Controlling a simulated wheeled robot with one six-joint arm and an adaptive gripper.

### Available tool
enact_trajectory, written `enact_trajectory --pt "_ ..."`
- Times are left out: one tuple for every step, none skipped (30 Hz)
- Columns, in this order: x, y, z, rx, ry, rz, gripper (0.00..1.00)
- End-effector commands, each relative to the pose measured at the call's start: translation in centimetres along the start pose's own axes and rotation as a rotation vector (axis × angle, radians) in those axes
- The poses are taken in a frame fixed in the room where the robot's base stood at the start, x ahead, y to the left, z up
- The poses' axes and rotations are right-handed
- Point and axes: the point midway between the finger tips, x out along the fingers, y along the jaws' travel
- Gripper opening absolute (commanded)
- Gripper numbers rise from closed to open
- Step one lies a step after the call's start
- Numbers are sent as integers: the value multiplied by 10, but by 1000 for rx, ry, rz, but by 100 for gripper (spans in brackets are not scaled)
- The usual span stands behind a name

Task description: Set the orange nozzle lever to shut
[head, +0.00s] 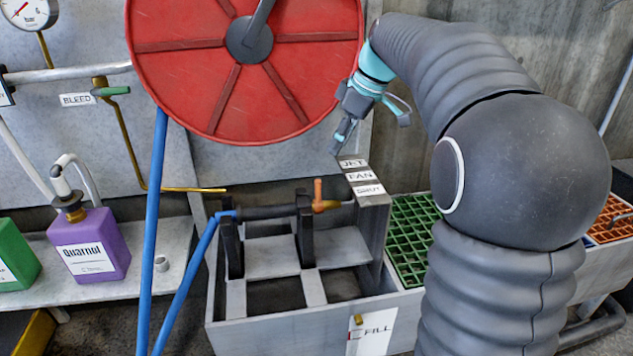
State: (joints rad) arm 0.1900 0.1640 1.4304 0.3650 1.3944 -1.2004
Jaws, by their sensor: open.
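To the right of the lever, a grey block carries the labels JET (354,163), FAN (360,176) and SHUT (369,190). I cannot tell which label the lever lines up with. My gripper (341,143) is open and empty. It points down, above and slightly right of the lever in the picture, apart from it. Its fingers partly overlap each other in this view.
A large red hose reel (190,75) stands behind, upper left. A purple Quarnol jug (93,245) and a green container (15,255) are on the left shelf. A green grate (408,235) lies right of the nozzle box (270,335). A thin brass pipe ends left of the nozzle.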

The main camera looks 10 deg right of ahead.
Motion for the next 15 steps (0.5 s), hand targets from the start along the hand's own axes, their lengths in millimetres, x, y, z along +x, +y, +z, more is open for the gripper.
enact_trajectory --pt "7 -1 0 0 -1 -3 40" --pt "11 -1 0 0 -1 -2 40" --pt "17 -1 0 0 -1 -3 40" --pt "22 -2 0 0 -2 -3 40" --pt "27 -1 0 1 -2 -3 40" --pt "35 -1 0 1 -2 -3 40" --pt "40 -1 1 1 -2 -3 40" --pt "46 -1 1 1 -2 -3 40" --pt "54 -1 1 1 -2 -2 40" --pt "60 -1 1 1 -2 -3 40" --pt "65 -1 0 1 -3 -4 40" --pt "73 -1 0 1 -2 -3 40" --pt "78 -2 1 2 -3 -3 40" --pt "84 -1 1 2 -3 -2 40" --pt "90 -1 1 2 -3 -2 40"
